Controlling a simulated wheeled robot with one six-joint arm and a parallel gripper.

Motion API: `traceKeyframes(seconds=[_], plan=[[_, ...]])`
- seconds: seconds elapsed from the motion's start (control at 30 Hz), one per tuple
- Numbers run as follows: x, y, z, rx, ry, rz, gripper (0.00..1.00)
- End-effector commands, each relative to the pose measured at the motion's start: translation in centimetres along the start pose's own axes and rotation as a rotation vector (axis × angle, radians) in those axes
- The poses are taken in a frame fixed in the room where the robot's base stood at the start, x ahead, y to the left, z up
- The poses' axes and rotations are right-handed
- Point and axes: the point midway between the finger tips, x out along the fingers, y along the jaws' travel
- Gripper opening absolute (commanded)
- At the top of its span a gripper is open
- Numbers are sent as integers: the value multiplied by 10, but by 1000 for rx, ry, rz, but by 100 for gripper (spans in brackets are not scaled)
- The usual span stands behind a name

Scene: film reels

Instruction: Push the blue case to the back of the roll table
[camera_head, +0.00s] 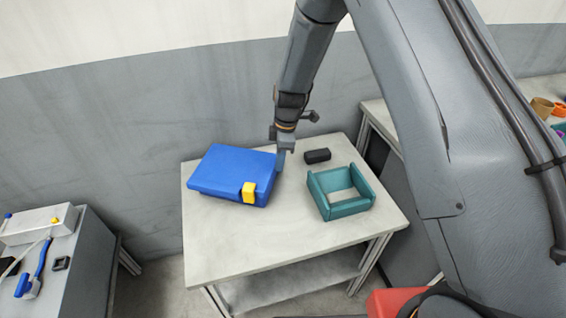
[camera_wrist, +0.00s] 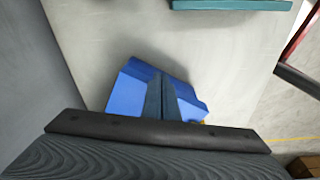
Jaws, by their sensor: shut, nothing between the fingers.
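The blue case (camera_head: 228,172) lies on the roll table (camera_head: 225,245), at its back left, with a yellow latch (camera_head: 249,192) on its front side. My gripper (camera_head: 281,160) is shut and empty. It points down at the right end of the case, close beside it; I cannot tell whether they touch. In the wrist view the blue case (camera_wrist: 130,88) shows behind and on both sides of the shut fingers (camera_wrist: 161,98), which hide its middle. The bare table top also shows there (camera_wrist: 215,60).
A teal open frame (camera_head: 325,208) and a small black block (camera_head: 317,156) sit right of my gripper on the table. The table's front part is clear. A grey wall (camera_head: 110,120) stands behind. A grey cabinet (camera_head: 85,265) with tools is at the left.

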Motion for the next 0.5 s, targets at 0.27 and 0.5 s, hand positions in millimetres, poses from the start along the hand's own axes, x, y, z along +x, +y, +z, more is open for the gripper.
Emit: traceKeyframes(seconds=[0.27, 0.5], plan=[[1, 0, -11, -1, 0, 1, 0], [2, 0, -20, -2, 0, 1, 0]])
